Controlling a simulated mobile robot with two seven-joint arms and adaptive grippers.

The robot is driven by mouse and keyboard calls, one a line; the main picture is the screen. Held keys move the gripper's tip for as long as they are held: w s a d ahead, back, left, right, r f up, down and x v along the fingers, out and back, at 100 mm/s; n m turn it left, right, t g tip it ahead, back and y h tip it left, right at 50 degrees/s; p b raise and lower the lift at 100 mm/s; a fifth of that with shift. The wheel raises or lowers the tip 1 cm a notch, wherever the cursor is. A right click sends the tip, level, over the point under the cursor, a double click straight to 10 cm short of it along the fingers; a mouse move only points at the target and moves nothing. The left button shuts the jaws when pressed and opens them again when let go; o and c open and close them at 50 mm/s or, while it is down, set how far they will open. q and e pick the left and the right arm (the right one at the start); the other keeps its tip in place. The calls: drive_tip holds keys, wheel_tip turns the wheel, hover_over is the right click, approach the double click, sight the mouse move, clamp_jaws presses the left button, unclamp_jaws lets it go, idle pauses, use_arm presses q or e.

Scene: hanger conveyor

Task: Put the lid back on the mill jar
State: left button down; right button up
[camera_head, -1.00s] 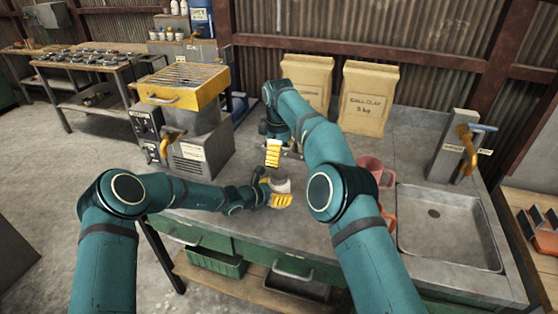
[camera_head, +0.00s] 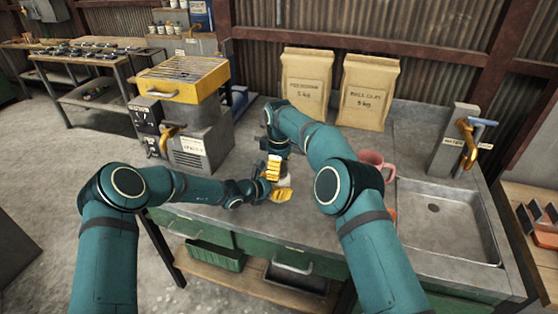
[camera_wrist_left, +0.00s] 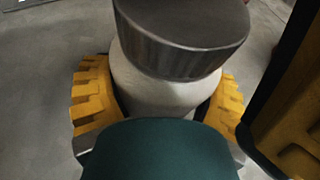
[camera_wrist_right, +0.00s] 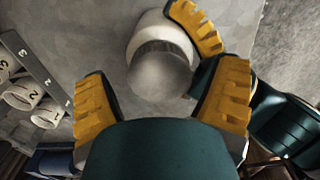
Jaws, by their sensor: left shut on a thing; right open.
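The mill jar (camera_wrist_left: 165,97) is a white round vessel. The grey metal lid (camera_wrist_left: 180,40) sits over its top in the left wrist view; I cannot tell whether it is fully seated. My left gripper (camera_head: 279,196) is shut around the jar's body, a yellow finger on each side. My right gripper (camera_wrist_right: 162,98) is open above, its fingers apart to either side near the lid, which also shows in the right wrist view (camera_wrist_right: 160,72). I see no grip on the lid. In the head view the jar (camera_head: 285,181) is partly hidden by the right gripper.
The grey bench carries a yellow-topped machine (camera_head: 184,80) at left. Two paper bags (camera_head: 305,85) stand at the back. A pink mug (camera_head: 372,163) stands beside my right arm, before the sink (camera_head: 440,220).

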drive_tip(key=shift+f, duration=0.15)
drive_tip(key=c, duration=1.3)
drive_tip(key=o, duration=1.3)
